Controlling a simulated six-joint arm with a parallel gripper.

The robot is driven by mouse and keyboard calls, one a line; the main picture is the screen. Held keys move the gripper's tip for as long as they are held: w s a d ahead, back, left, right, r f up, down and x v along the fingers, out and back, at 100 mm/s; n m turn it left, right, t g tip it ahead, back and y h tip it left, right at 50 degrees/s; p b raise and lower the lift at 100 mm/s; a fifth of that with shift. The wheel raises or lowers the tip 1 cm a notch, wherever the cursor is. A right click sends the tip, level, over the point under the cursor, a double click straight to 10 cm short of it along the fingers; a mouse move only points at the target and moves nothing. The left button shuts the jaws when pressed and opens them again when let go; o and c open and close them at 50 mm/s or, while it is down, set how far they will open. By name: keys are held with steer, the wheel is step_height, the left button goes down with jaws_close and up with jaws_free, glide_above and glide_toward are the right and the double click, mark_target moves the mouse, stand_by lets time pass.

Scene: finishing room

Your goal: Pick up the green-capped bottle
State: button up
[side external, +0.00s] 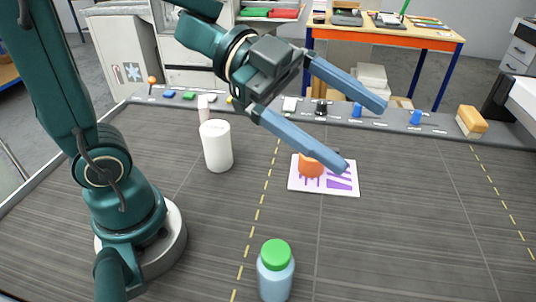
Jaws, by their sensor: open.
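The green-capped bottle (275,272) stands upright on the dark table at the front, a blue-grey body under a green cap. Its base is cut by or near the lower picture edge. My gripper (366,136) is open, its two long blue fingers spread wide and pointing right and down. Nothing is between the fingers. In the picture it is above and to the right of the bottle, well apart from it.
A white cylinder (216,146) stands left of centre. Small coloured items and a tan block (471,121) line the back strip. The table right of the bottle is clear.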

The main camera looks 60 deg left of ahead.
steer(key=s+f+m+g, duration=0.2)
steer(key=s+f+g, duration=0.1)
steer(key=s+g, duration=0.5)
glide_toward(284, 287)
steer(key=shift+t, duration=0.4)
steer(key=x, duration=0.5)
steer(key=shift+s+d+f, duration=0.1)
steer(key=shift+s+f, duration=0.05)
steer(key=shift+s, duration=0.1)
steer(key=shift+x, duration=2.55)
jaws_close()
